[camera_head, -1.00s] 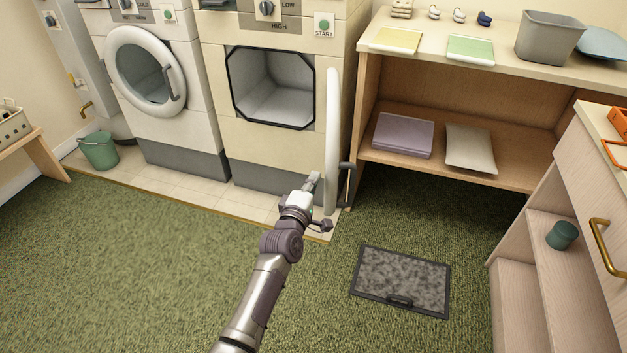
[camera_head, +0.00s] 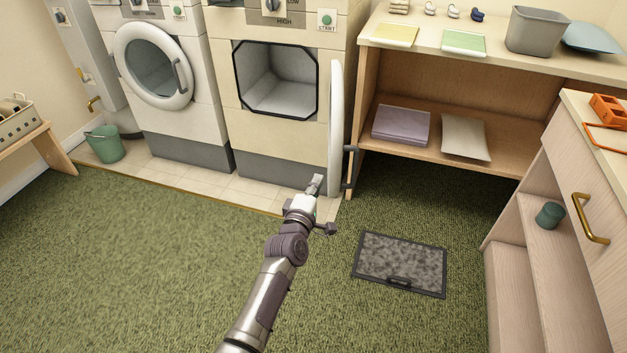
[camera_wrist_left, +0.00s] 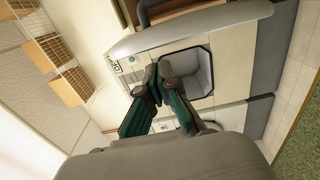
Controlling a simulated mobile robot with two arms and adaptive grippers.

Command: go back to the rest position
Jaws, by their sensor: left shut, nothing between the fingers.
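My left gripper (camera_head: 316,184) is shut and empty, held out in front of the dryer in the head view. Its closed fingers (camera_wrist_left: 160,82) also show in the left wrist view. The beige dryer (camera_head: 270,137) has its white door (camera_head: 335,125) swung wide open to the right, and its grey drum opening (camera_head: 277,82) looks empty. The gripper appears just in front of the door's lower part; I cannot tell the exact gap. My right gripper is not in view.
A white washer (camera_head: 152,65) with a closed round door stands left of the dryer. A grey mat (camera_head: 401,264) lies on the green carpet (camera_head: 150,260). A shelf unit (camera_head: 450,165) and a drawer cabinet (camera_head: 560,160) stand at the right. A green bucket (camera_head: 105,145) stands at the left.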

